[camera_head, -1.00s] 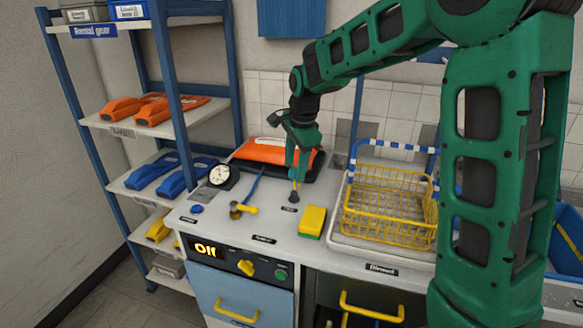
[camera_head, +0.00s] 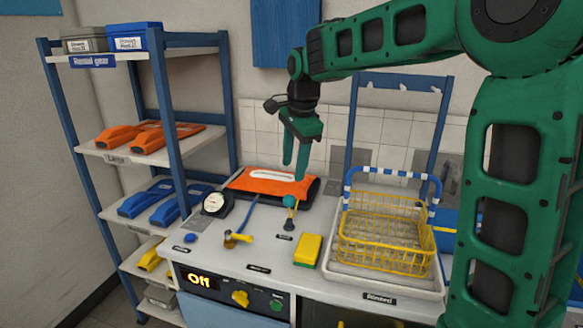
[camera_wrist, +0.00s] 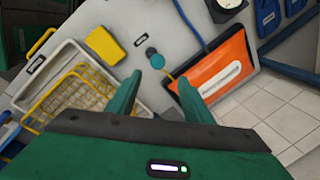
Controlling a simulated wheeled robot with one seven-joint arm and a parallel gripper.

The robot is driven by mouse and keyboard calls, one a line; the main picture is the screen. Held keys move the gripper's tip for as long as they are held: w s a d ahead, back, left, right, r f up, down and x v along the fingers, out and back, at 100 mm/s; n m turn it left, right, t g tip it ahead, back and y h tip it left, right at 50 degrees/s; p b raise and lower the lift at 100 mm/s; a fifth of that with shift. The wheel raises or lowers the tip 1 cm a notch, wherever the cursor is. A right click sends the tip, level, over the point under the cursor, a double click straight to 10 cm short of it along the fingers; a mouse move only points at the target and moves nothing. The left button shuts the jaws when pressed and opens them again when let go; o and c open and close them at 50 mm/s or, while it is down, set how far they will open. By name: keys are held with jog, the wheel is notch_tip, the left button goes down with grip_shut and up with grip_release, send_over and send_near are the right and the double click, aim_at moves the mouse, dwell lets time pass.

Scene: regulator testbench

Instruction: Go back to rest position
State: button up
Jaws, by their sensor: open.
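My gripper (camera_head: 296,172) is open and empty, raised above the back of the counter. Its two green fingers point down, and they also show in the wrist view (camera_wrist: 160,98). Below it a small teal-topped piece (camera_head: 290,201) stands on a dark base on the counter, apart from the fingers. That piece also shows in the wrist view (camera_wrist: 157,61). My green arm reaches in from the right side of the head view.
A shelf rack (camera_head: 165,120) stands left. A display reads "Off" (camera_head: 199,281). Space above the counter is free.

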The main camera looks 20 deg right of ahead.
jog(key=s+d+f+n+g, duration=0.1)
jog(key=s+d+f+n, duration=0.1)
jog(key=s+d, duration=0.45)
jog(key=s+d+f+n, duration=0.2)
jog(key=s+d, duration=0.2)
jog(key=s, duration=0.6)
jog(key=s+d+f+n+g, duration=0.1)
jog(key=s+d+f+n, duration=0.1)
jog(key=s+d, duration=0.5)
jog(key=s+a+f+n, duration=0.1)
jog(key=s+f+n, duration=0.2)
jog(key=s, duration=1)
notch_tip(320, 180, down, 2)
jog(key=shift+s+f+n+g, duration=0.25)
jog(key=shift+n+g, duration=0.05)
jog(key=shift+n, duration=0.1)
jog(key=shift+a, duration=0.1)
jog(key=shift+w+f, duration=0.25)
jog(key=shift+w, duration=0.4)
